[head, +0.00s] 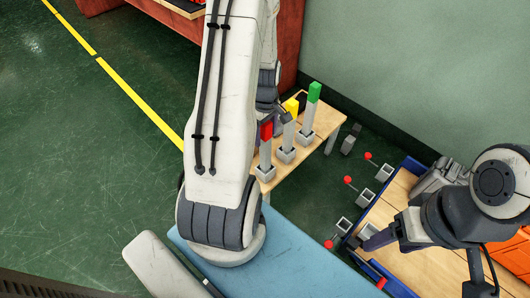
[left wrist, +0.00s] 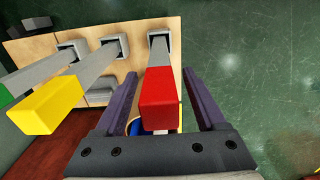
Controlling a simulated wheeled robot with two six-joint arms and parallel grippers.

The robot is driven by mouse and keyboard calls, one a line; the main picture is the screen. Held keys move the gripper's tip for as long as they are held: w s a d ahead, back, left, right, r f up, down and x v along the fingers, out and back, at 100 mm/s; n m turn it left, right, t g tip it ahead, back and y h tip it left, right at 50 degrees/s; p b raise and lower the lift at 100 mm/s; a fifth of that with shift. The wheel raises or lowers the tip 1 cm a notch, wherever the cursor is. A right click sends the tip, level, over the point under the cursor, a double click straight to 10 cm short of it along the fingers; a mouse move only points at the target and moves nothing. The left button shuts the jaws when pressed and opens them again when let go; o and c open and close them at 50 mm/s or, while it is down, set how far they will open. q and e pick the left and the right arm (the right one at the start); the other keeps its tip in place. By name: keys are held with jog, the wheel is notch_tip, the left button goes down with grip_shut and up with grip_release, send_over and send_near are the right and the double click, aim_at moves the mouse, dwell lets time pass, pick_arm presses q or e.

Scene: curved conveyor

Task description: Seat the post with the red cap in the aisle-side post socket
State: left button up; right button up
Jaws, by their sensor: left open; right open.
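The post with the red cap (head: 266,130) stands upright in a grey holder on a wooden board. In the left wrist view the red cap (left wrist: 160,92) lies between the two purple fingers of my left gripper (left wrist: 159,78), which is open with a gap showing on both sides. My left arm partly hides that gripper in the head view. Grey square sockets (head: 344,227), (head: 364,197), (head: 384,172) with red-ball levers sit along the conveyor's edge; I cannot tell which is aisle-side. My right gripper (head: 372,241) is over the conveyor's near end; its fingers are hard to make out.
A yellow-capped post (head: 290,107) and a green-capped post (head: 314,93) stand close beside the red one on the board (head: 325,113). The wooden conveyor surface (head: 440,268) has a blue rim. A wall (head: 400,70) rises behind. The green floor at left is clear.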

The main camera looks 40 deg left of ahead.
pick_arm(q)
grip_shut()
jog(key=shift+r, duration=0.1)
dwell(1.2)
